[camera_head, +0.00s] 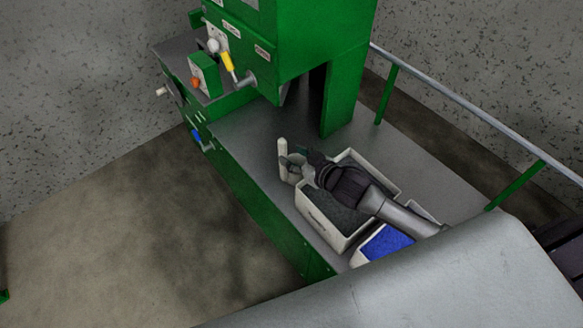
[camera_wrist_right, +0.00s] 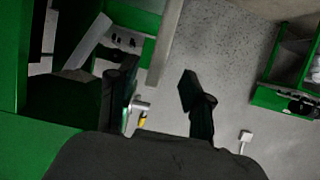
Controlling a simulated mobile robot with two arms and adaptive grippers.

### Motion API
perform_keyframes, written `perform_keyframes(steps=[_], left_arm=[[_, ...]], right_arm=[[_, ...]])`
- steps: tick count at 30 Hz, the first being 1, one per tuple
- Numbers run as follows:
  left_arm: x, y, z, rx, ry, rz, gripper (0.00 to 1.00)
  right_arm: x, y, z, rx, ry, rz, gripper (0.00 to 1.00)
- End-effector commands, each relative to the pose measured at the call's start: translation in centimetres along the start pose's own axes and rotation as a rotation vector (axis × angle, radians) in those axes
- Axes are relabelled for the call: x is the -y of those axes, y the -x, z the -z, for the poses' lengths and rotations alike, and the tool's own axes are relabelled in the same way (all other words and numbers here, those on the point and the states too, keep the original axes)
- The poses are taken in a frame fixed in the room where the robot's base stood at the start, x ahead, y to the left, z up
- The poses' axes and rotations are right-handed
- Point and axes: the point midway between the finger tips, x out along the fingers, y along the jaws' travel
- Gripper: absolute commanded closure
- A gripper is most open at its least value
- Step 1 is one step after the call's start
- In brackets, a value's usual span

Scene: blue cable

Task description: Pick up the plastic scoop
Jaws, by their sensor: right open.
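A pale, narrow upright piece (camera_head: 283,158) stands at the fingertips of my right gripper (camera_head: 292,164) in the head view. It may be the plastic scoop or its handle, but its full shape is hidden. My right gripper is open at the far left corner of a pale bin, above its rim. In the right wrist view its two dark fingers (camera_wrist_right: 158,92) are spread apart, and a pale bar (camera_wrist_right: 163,45) shows between and beyond them. I cannot tell whether the fingers touch the pale piece. My left gripper is out of view.
The pale bin (camera_head: 322,224) with dark grey contents stands on the grey bench (camera_head: 245,133). A smaller tray with blue contents (camera_head: 388,241) sits nearer. A green machine (camera_head: 310,35) with a yellow-handled lever (camera_head: 228,62) rises behind. A metal rail (camera_head: 465,105) runs along the right.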

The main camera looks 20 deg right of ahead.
Motion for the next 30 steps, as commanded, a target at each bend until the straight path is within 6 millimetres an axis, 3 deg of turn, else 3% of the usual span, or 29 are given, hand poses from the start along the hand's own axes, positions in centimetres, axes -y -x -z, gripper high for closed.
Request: perform_keyframes(steps=[11,16,24,30], left_arm=[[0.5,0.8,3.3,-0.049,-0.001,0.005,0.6],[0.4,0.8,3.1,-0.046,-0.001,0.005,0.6],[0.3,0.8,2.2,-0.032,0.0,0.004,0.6],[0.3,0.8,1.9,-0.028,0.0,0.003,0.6]], right_arm=[[-0.1,-3.7,-0.2,-0.001,0.001,-0.001,0.5],[-0.1,-5.7,-0.3,-0.001,0.0,0.0,0.5],[-0.1,-6.0,-0.5,0.0,0.001,0.001,0.5],[-0.1,-6.0,-0.4,0.0,0.001,0.0,0.82]])
